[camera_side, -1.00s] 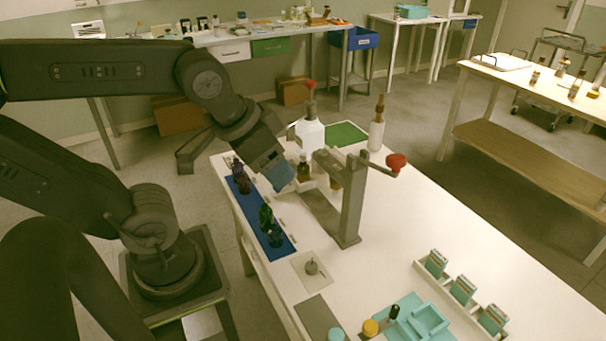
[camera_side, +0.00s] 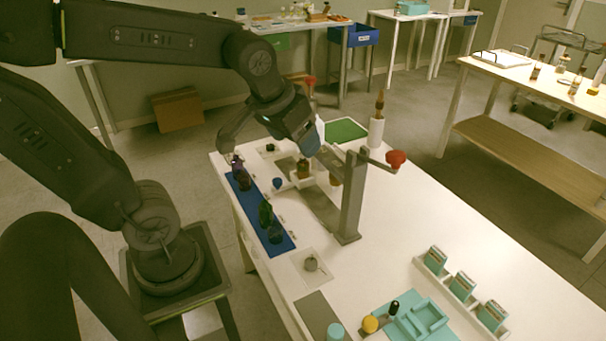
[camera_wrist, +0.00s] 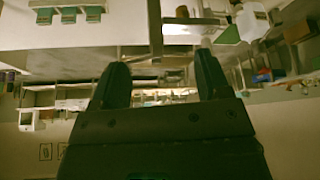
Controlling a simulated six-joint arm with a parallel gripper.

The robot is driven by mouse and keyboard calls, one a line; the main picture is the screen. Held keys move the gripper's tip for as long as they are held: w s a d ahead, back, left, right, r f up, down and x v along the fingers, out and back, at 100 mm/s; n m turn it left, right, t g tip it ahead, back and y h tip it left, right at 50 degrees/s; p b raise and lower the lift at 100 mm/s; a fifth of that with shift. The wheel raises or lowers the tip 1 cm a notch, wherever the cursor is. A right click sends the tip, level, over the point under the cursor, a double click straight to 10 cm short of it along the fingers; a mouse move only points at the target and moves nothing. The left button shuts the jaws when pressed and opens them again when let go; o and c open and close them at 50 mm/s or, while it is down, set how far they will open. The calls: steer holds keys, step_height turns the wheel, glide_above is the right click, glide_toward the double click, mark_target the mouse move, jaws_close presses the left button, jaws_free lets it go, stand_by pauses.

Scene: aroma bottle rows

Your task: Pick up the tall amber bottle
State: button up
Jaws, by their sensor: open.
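I cannot tell which is the tall one. No amber bottle is clear between the fingers.
The blue mat (camera_side: 281,247) holds dark purple and green bottles along the left edge. The table's right middle is clear.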

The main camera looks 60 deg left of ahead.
steer(key=w+a+f+n+g+y, duration=0.2)
steer(key=w+a+f+n, duration=0.25)
steer(key=w+a, duration=0.5)
steer(key=n+g, duration=0.1)
steer(key=n, duration=0.5)
glide_toward(303, 159)
steer(key=shift+y, duration=0.3)
steer(key=x, duration=0.5)
steer(key=shift+a, duration=0.4)
steer(key=shift+d+x, duration=0.15)
steer(key=shift+x, duration=1.35)
steer(key=shift+d+x, duration=0.2)
steer(key=shift+x, duration=1.35)
steer(key=shift+w, duration=0.15)
jaws_close()
